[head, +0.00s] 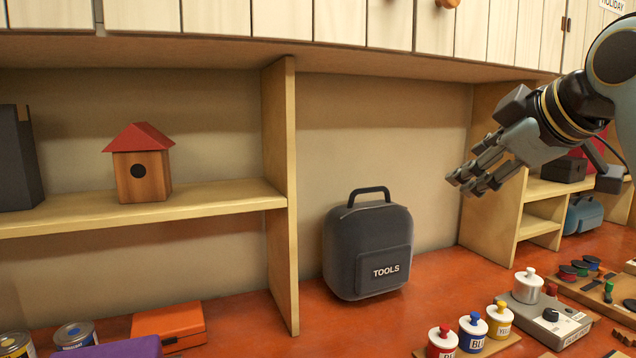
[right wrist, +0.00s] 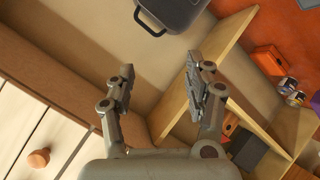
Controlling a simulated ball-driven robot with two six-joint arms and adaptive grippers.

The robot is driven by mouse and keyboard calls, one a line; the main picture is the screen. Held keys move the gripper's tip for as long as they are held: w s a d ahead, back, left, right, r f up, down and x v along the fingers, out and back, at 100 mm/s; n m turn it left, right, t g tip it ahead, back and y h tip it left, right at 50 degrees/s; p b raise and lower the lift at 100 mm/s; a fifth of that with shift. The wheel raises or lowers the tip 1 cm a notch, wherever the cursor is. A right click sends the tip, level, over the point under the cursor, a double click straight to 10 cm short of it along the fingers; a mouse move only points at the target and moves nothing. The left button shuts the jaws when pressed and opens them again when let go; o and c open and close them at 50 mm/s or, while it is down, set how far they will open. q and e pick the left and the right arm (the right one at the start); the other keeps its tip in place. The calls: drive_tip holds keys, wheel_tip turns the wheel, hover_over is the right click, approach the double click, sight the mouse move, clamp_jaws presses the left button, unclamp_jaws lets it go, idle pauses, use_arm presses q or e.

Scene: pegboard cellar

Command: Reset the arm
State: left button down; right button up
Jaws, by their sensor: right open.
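My right gripper (head: 470,180) is raised at the upper right of the head view, in front of the wooden shelf divider and above the red counter. Its fingers point left and down. In the right wrist view my right gripper (right wrist: 160,80) has its two fingers well apart with nothing between them. My left gripper does not show in either view.
A grey tools bag (head: 368,245) stands on the red counter (head: 255,318). Jars with coloured lids (head: 472,332) stand at the front right. A birdhouse (head: 140,170) sits on the left shelf (head: 225,195). Cupboards (head: 345,20) overhang the top. Air left of the gripper is free.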

drive_tip(key=s+d+f+m+g, duration=0.1)
drive_tip(key=s+f+m, duration=0.15)
drive_tip(key=f, duration=0.35)
drive_tip(key=s+f+m+g, duration=0.1)
drive_tip(key=s+f, duration=0.3)
drive_tip(key=f, duration=0.1)
drive_tip(key=s+d+f+m+g+h, duration=0.2)
drive_tip(key=s+f+m+g, duration=0.15)
drive_tip(key=s+f, duration=0.75)
drive_tip(key=s+d+f+m+g+h, duration=0.1)
drive_tip(key=s+d+f+m+g, duration=0.2)
drive_tip(key=s+f, duration=0.9)
drive_tip(key=s+d+f+m+b, duration=0.1)
drive_tip(key=s+f+b, duration=0.3)
drive_tip(key=f, duration=1.2)
drive_tip(key=s+d+f+b, duration=0.1)
drive_tip(key=f+b, duration=0.4)
drive_tip(key=f, duration=1.1)
drive_tip(key=s+f+g+b, duration=0.2)
drive_tip(key=s+f+b, duration=0.5)
drive_tip(key=s+f, duration=1.1)
wheel_tip(320, 180, down, 5)
drive_tip(key=shift+s+d+r+b, duration=0.2)
drive_tip(key=shift+d+b, duration=0.1)
drive_tip(key=shift+d, duration=0.05)
